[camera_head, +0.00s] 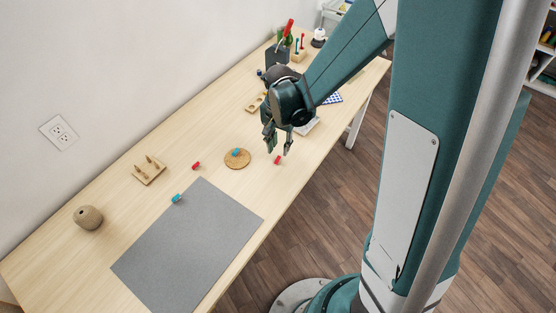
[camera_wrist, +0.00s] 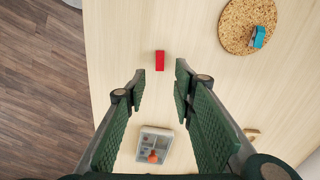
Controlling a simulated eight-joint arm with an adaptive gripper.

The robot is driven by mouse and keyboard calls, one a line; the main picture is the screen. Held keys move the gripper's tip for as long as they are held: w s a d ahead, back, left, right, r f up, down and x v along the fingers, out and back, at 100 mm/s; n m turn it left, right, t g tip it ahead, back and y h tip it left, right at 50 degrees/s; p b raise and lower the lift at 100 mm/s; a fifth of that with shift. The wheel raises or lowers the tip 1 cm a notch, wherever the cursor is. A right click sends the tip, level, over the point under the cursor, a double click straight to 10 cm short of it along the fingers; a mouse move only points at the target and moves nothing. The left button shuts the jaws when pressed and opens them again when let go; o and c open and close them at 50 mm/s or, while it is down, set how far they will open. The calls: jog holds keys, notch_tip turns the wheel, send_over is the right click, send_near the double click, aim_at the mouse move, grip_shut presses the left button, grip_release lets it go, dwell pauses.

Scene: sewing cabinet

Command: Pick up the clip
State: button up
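Several small clips are in view, and I cannot tell which one the task means. A red clip (camera_head: 277,160) lies on the table just below my gripper (camera_head: 278,147). In the wrist view this red clip (camera_wrist: 160,60) lies just beyond and between the tips of my open gripper (camera_wrist: 159,82), with nothing between the fingers. A blue clip (camera_head: 236,152) lies on a round cork coaster (camera_head: 238,163), and it also shows in the wrist view (camera_wrist: 258,37). Another red clip (camera_head: 196,165) lies on bare table, and another blue clip (camera_head: 177,198) at the grey mat's corner.
The grey mat (camera_head: 188,245) covers the near table. A wooden peg block (camera_head: 149,170) and a round brown object (camera_head: 88,217) stand toward the wall. A grey sectioned tray (camera_wrist: 147,154) lies below the fingers in the wrist view. The table edge is close to the nearer red clip.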

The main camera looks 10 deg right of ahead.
aim_at(279, 157)
jog(key=shift+f+b, duration=0.6)
jog(key=shift+f, duration=1.75)
jog(key=shift+c, duration=0.7)
jog(key=c, duration=0.6)
